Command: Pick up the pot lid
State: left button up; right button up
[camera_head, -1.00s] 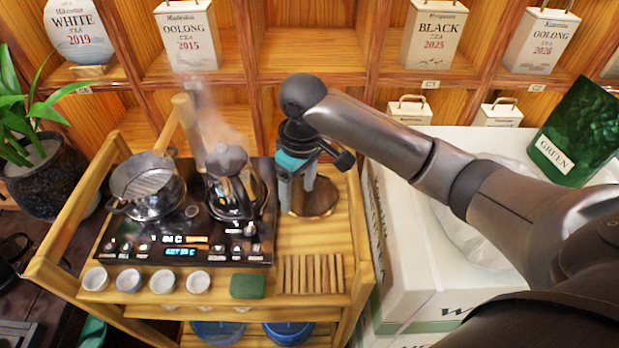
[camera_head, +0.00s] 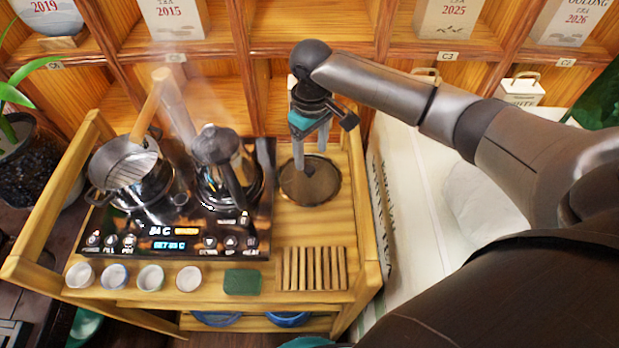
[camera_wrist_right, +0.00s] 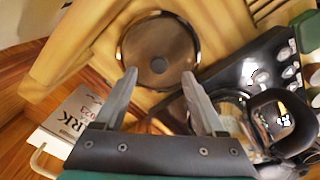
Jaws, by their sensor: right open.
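The pot lid (camera_head: 322,190) is a round, dark glass disc with a metal rim and a small dark knob. It lies flat on the wooden cart top, right of the cooktop. It also shows whole in the right wrist view (camera_wrist_right: 135,47), with its knob up. My right gripper (camera_head: 311,160) is open and empty, pointing down over the lid. In the wrist view its fingertips (camera_wrist_right: 159,75) are spread, with the knob slightly beyond the line between them. The height above the knob is hard to tell. A lidless pot (camera_head: 150,188) with a strainer stands on the cooktop. My left gripper is not seen.
A steaming kettle (camera_head: 213,190) stands on the black cooktop (camera_head: 135,247), left of the lid. Several small cups (camera_head: 150,277), a green block (camera_head: 242,282) and a slatted wooden rack (camera_head: 312,268) line the cart's front.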

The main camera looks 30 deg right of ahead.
aim_at(310, 168)
jog(key=shift+f, duration=0.3)
jog(key=f, duration=0.1)
jog(key=f+b, duration=0.1)
jog(key=f, duration=0.1)
jog(key=shift+w+f, duration=0.3)
jog(key=shift+f, duration=0.05)
jog(key=shift+f+b, duration=0.3)
jog(key=shift+f, duration=0.25)
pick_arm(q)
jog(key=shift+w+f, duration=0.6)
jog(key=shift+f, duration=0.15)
pick_arm(e)
jog(key=shift+c, duration=0.4)
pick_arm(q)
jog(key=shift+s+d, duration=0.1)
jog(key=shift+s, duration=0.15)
pick_arm(e)
grip_shut()
